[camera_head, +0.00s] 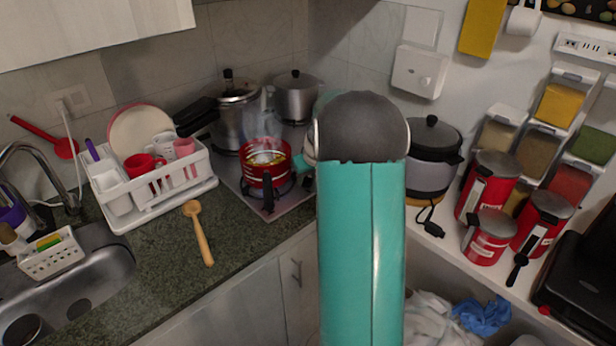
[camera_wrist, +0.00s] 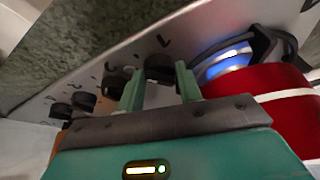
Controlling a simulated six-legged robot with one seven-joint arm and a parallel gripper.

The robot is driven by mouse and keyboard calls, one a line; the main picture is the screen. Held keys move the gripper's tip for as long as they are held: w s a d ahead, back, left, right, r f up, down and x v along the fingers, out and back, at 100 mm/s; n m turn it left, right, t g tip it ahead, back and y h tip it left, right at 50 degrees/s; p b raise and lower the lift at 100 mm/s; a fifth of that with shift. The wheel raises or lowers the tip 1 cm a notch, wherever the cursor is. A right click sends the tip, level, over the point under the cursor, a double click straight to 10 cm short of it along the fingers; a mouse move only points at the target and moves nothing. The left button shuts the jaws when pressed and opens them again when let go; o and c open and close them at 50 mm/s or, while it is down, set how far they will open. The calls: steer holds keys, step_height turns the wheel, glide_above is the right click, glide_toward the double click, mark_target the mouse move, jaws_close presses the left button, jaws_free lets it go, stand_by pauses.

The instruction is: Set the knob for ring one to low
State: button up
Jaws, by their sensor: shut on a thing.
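In the wrist view, my gripper (camera_wrist: 158,76) has its two teal fingers on either side of a dark knob (camera_wrist: 160,66) on the stove's metal panel, and it is shut on that knob. Marks are printed on the panel near the knobs; which ring this knob serves and its exact setting cannot be read. Several more dark knobs (camera_wrist: 82,101) sit in a row to the left. A blue flame (camera_wrist: 229,62) burns beside the red pot. In the head view, my teal arm hides the knobs and most of the gripper.
The red pot (camera_head: 258,175) steams on the stove (camera_head: 289,206), close to my gripper; it also shows in the wrist view (camera_wrist: 285,115). A pressure cooker (camera_head: 235,110) and another metal pot (camera_head: 295,97) stand behind it. A wooden spoon (camera_head: 200,235) lies on the counter to the left.

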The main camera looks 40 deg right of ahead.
stand_by(0.4)
steer(key=o, duration=1)
steer(key=v, duration=1.3)
steer(key=shift+s+r, duration=0.15)
steer(key=shift+r, duration=0.2)
steer(key=shift+a, duration=0.25)
